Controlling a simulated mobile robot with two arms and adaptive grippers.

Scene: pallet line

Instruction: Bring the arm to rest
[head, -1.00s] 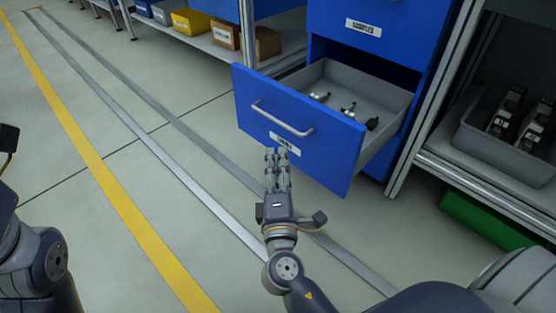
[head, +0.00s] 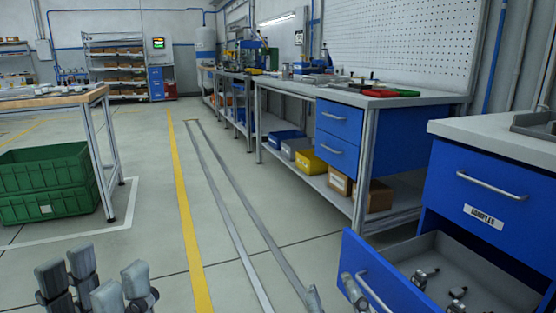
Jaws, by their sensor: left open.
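My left gripper (head: 97,278) is at the bottom left, open and empty, its fingers pointing up above the floor. My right gripper (head: 340,293) shows only in part at the bottom edge, by the front of the open blue drawer (head: 384,278). Its fingertips are close to the drawer's handle; whether they touch it, and whether the jaws are open, I cannot tell. Inside the drawer lie several small metal and black parts (head: 425,276). The rest of both arms is out of view.
The blue cabinet (head: 470,185) with a "SAMPLES" drawer stands at the right, under a grey worktop (head: 490,132). A workbench (head: 385,98) runs along the wall. Green crates (head: 45,180) sit under a table (head: 60,98) at left. The floor between, with a yellow line (head: 187,220), is clear.

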